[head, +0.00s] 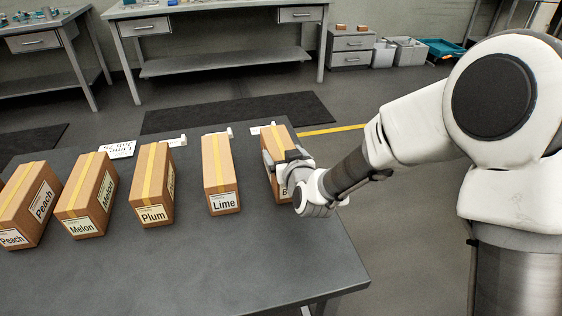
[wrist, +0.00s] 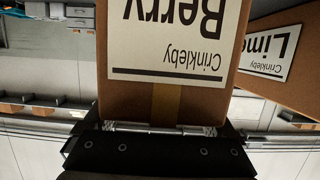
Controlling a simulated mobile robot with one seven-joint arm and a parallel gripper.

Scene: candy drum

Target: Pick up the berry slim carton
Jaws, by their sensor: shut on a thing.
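The berry slim carton (head: 268,140) is a tall brown box with a yellow tape strip, the rightmost in a row on the dark table. My gripper (head: 287,160) is at its near upper part and shut on it, hiding much of its front label. In the wrist view the berry carton (wrist: 135,93) fills the middle, with its "Crinkleby Berry" label upside down. My gripper (wrist: 160,130) shows there at the carton's edge. I cannot tell whether the carton is clear of the table.
The lime carton (head: 217,175) stands just left of the berry carton, with the plum (head: 150,185), melon (head: 88,198) and peach (head: 28,205) cartons farther left. Small white cards lie behind the row. The dark table (head: 240,260) is bare in front.

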